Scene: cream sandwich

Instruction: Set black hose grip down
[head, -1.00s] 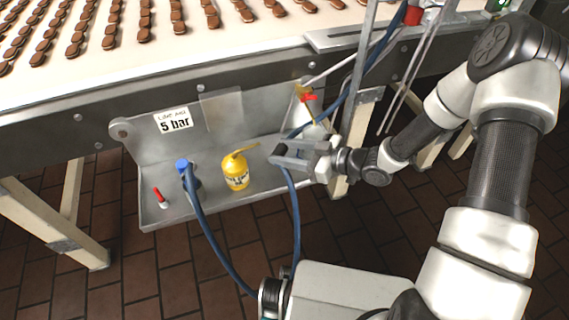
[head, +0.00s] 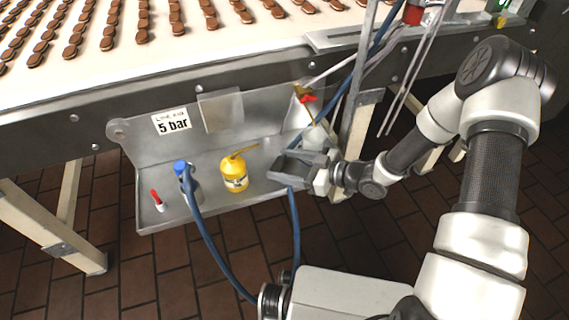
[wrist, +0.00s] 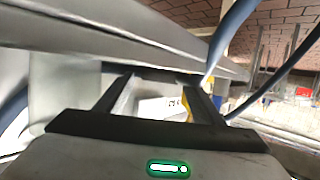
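My gripper (head: 283,168) is over the right end of the grey metal shelf (head: 225,198), fingers pointing left. In the wrist view its two dark fingers (wrist: 153,95) stand apart, with a white label showing through the gap. A dark strip lies across the fingertips; I cannot tell whether it is the black hose grip or part of the shelf. I cannot clearly make out the black hose grip in either view. A blue hose (head: 295,225) passes up behind my gripper. Another blue hose (head: 207,235) runs to a blue-topped grey fitting (head: 190,185) on the shelf.
A yellow oil can (head: 234,177) stands left of my gripper, and a small red-and-white item (head: 157,200) stands further left. A valve with a red handle (head: 308,99) is behind my gripper. The conveyor (head: 215,50) with biscuits is above. Bare shelf lies between oil can and gripper.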

